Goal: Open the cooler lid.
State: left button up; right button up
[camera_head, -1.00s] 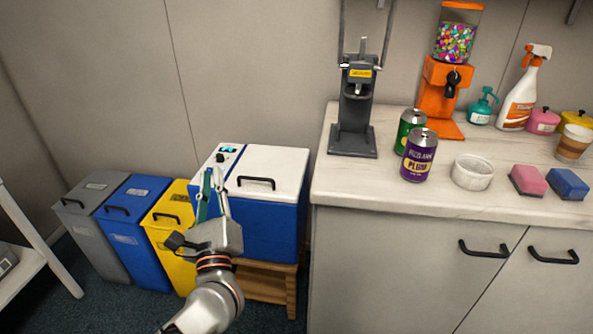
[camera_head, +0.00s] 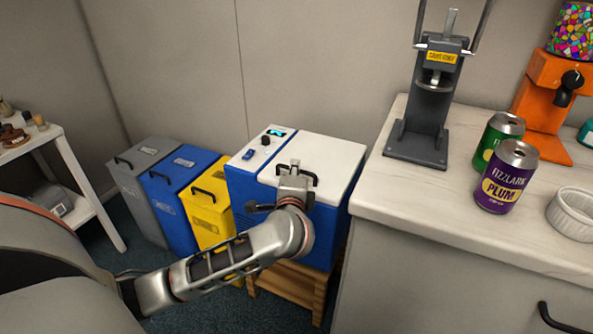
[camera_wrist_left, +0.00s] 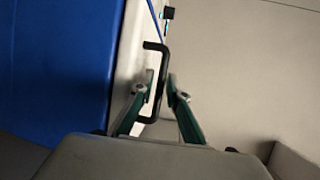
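The cooler is a blue box (camera_head: 312,237) with a white lid (camera_head: 328,156) that lies shut. A black handle (camera_head: 312,176) stands on the lid and also shows in the left wrist view (camera_wrist_left: 149,44). My left gripper (camera_head: 295,170) is at this handle. In the left wrist view its two green-edged fingers (camera_wrist_left: 161,78) are parted, with the handle's bar between their tips. A narrow gap seems to remain, and I cannot make out firm contact. My right gripper is not in view.
Yellow (camera_head: 212,222), blue (camera_head: 178,222) and grey (camera_head: 137,196) bins stand left of the cooler. A wooden stand (camera_head: 287,285) is under it. The counter (camera_head: 425,190), with a purple can (camera_head: 506,176) and a green can (camera_head: 488,152), is close on the right. A white shelf (camera_head: 88,190) stands at far left.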

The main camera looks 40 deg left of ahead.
pick_arm(q)
jog(key=shift+w+a, duration=0.25)
jog(key=shift+w, duration=0.1)
grip_shut()
